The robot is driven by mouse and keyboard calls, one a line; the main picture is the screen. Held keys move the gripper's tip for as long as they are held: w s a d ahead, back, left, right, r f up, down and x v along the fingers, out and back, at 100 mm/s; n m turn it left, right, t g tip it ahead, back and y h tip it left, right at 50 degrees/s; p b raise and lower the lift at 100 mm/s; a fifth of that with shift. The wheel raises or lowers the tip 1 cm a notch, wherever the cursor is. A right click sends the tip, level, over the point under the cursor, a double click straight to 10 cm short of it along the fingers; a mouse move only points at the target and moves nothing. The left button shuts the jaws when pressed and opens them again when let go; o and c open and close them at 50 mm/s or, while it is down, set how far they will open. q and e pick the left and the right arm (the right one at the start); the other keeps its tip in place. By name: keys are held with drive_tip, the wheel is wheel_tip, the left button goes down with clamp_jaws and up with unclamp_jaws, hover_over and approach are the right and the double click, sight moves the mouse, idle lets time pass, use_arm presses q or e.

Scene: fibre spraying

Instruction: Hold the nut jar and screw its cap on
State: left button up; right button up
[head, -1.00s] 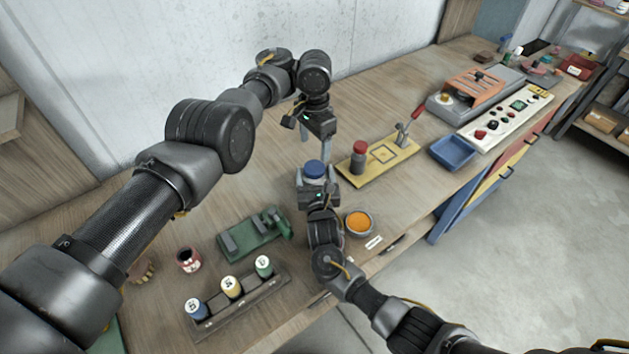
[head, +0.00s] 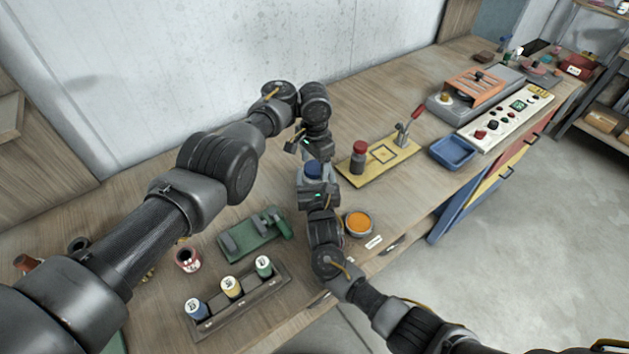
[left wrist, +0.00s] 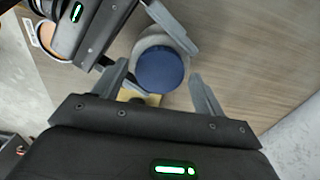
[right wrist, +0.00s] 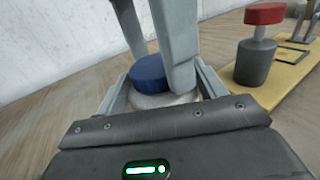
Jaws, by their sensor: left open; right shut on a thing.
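The nut jar (right wrist: 160,100) is pale grey with a round blue cap (left wrist: 160,70) on its top. My right gripper (right wrist: 160,85) is shut on the jar body, one finger on each side, low at the table. My left gripper (left wrist: 160,85) is open above the jar, pointing down. Its fingers stand on either side of the blue cap, apart from it in the left wrist view. In the head view the cap (head: 313,169) is partly hidden by my grippers. Whether the cap's thread is engaged cannot be seen.
A yellow board (head: 383,163) with a red-capped bottle (head: 358,157) stands close to the right. A bowl of orange material (head: 358,223) is near the front edge. A green fixture (head: 253,234) and a spool rack (head: 240,301) lie to the left.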

use_arm(q)
drive_tip(key=shift+f, duration=0.3)
drive_tip(key=shift+c, duration=0.2)
drive_tip(key=c, duration=0.9)
drive_tip(key=m, duration=0.3)
drive_tip(key=shift+c, duration=0.2)
drive_tip(key=m, duration=0.5)
drive_tip(key=o, duration=1.1)
drive_tip(key=shift+c, duration=0.2)
drive_tip(key=shift+r, duration=2.3)
